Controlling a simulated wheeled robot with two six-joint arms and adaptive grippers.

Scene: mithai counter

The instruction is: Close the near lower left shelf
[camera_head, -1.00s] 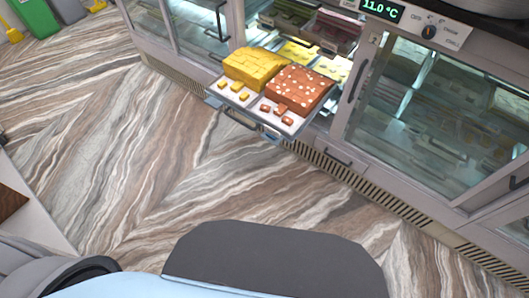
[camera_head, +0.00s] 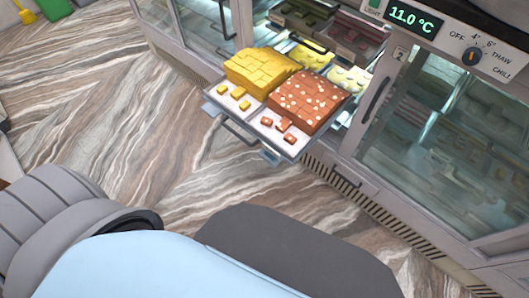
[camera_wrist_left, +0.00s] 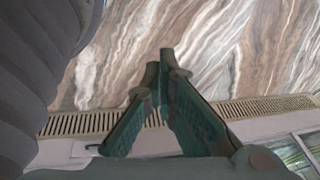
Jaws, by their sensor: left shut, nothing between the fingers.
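The pulled-out lower shelf (camera_head: 213,97) sticks out of the glass display counter in the head view. It carries a yellow sweet block (camera_head: 258,70) and a brown, white-dotted sweet block (camera_head: 306,98), with small cut pieces in front. A handle bar runs along its front edge. My left gripper (camera_wrist_left: 166,58) shows only in the left wrist view; its green fingers are together and empty, over the floor and the counter's vent grille. It does not touch the shelf in that view. My right gripper is in neither view.
The counter's glass doors (camera_head: 440,140) stand right of the shelf, under a panel reading 11.0 °C (camera_head: 410,18). Other trays with sweets (camera_head: 310,30) sit inside. The marble-patterned floor (camera_head: 110,110) in front is clear. A green bin (camera_head: 52,8) is at the far left.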

